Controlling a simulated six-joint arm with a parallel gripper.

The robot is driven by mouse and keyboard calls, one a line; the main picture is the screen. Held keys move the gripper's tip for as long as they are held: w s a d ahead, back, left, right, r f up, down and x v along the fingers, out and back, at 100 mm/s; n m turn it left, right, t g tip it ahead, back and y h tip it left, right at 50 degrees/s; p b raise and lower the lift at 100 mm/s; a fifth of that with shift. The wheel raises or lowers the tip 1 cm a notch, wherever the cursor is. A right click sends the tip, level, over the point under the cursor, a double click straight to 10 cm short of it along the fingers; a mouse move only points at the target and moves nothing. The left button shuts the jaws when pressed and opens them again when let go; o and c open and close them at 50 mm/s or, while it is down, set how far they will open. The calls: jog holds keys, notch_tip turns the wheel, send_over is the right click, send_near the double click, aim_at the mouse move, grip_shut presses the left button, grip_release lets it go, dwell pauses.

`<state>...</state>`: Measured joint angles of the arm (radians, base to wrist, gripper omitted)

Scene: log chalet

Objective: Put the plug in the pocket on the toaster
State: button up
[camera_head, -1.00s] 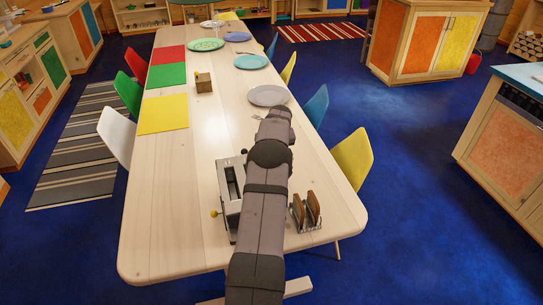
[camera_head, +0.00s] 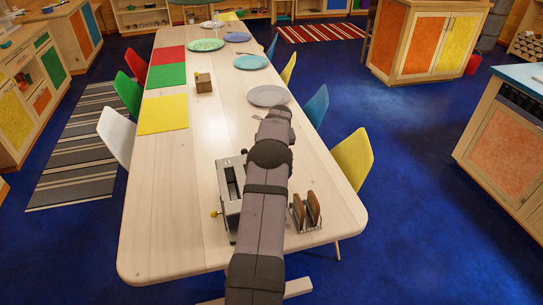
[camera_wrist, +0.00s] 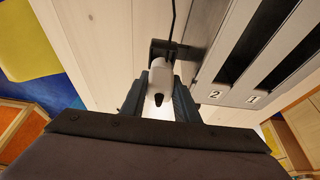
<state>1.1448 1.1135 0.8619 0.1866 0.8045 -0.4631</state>
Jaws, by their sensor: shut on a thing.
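The silver toaster (camera_head: 229,212) stands on the table, partly hidden behind my arm in the head view. In the wrist view the toaster (camera_wrist: 236,70) is at the right, with two dark slots marked 2 and 1. The white plug (camera_wrist: 160,80) is between the fingers of my gripper (camera_wrist: 160,100), which is shut on it. A dark cord runs from it toward the top of the view. A dark bracket, seemingly the pocket (camera_wrist: 185,50), juts from the toaster's side at the plug's far end. I cannot tell whether the plug is inside it. My arm hides the gripper in the head view.
A rack with brown slices (camera_head: 306,212) stands right of my arm. A grey plate (camera_head: 268,96) and a small wooden block (camera_head: 203,83) lie farther back, with a yellow mat (camera_head: 163,115) at the left. The table's front left (camera_head: 165,230) is clear.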

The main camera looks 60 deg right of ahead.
jog(key=shift+f+b, duration=1.1)
jog(key=shift+f, duration=0.3)
dwell(0.5)
jog(key=o, duration=1.2)
jog(key=shift+c, duration=0.2)
jog(key=b+v, duration=0.2)
jog(key=v, duration=0.5)
jog(key=shift+b, duration=0.35)
jog(key=shift+r, duration=0.1)
jog(key=w+a+n+y, duration=0.1)
jog(key=w+a, duration=0.3)
jog(key=a, duration=0.6)
jog(key=w+a+r+n+y, duration=0.1)
jog(key=w+a+n, duration=0.15)
jog(key=a, duration=0.85)
jog(key=w+a+n+y, duration=0.1)
jog(key=w+a, duration=0.4)
jog(key=a, duration=0.5)
jog(key=s+a+n+g, duration=0.1)
jog(key=s+a, duration=0.2)
jog(key=a, duration=0.5)
jog(key=s+a+n+g, duration=0.1)
jog(key=s+a, duration=0.2)
jog(key=a, duration=0.5)
jog(key=s+a+f+n+g, duration=0.1)
jog(key=s+a+f+n, duration=0.1)
jog(key=s+a, duration=0.8)
jog(key=shift+s+f, duration=0.75)
jog(key=shift+s, duration=0.3)
